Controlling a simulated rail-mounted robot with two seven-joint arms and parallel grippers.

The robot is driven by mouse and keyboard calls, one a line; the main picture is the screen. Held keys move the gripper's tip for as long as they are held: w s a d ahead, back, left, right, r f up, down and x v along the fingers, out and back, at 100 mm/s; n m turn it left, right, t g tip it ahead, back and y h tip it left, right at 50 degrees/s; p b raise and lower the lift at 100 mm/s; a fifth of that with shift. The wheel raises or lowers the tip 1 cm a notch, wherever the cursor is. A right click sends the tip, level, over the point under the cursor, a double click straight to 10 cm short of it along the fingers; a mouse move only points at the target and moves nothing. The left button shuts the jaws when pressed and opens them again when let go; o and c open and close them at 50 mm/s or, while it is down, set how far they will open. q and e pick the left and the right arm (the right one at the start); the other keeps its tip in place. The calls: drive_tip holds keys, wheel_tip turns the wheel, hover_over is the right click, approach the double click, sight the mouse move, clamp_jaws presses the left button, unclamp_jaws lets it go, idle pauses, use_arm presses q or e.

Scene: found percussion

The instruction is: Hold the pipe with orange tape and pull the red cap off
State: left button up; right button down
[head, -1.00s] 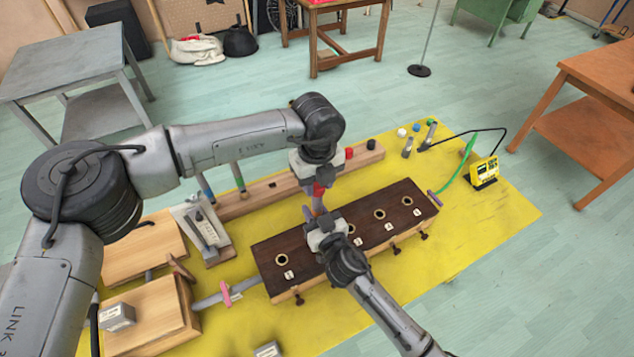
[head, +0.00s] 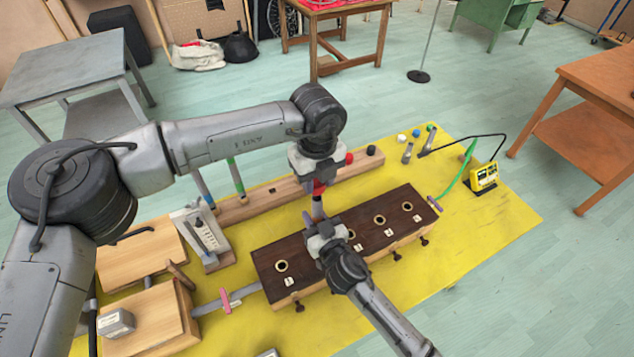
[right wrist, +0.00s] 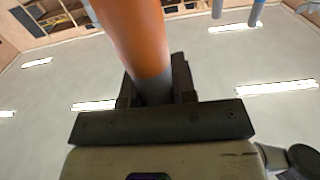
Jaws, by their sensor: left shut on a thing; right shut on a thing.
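In the head view my left gripper (head: 318,179) is shut on the red cap (head: 318,188), above the dark block. My right gripper (head: 320,228) is just below it, shut on the pipe (head: 316,208). The pipe stands roughly upright between the two grippers. In the right wrist view the pipe's wide orange tape (right wrist: 135,38) rises out of the top of the picture, and the jaws (right wrist: 156,90) close around the grey part below the tape. The cap does not show there. I cannot tell whether cap and pipe still touch.
The dark-topped block (head: 270,258) with several numbered holes lies below my grippers on the yellow mat (head: 470,245). A long wooden rail (head: 265,197) behind holds other pipes and a red knob (head: 349,158). A yellow device (head: 484,176) stands at right. The mat's front right is clear.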

use_arm(q)
drive_tip(key=shift+r, duration=0.3)
use_arm(e)
drive_tip(key=shift+r, duration=0.1)
drive_tip(key=c, duration=0.8)
unclamp_jaws()
drive_tip(key=shift+c, duration=0.2)
drive_tip(key=shift+s, duration=0.1)
drive_tip(key=v, duration=1.1)
drive_tip(key=shift+s+d, duration=0.2)
drive_tip(key=shift+s, duration=0.15)
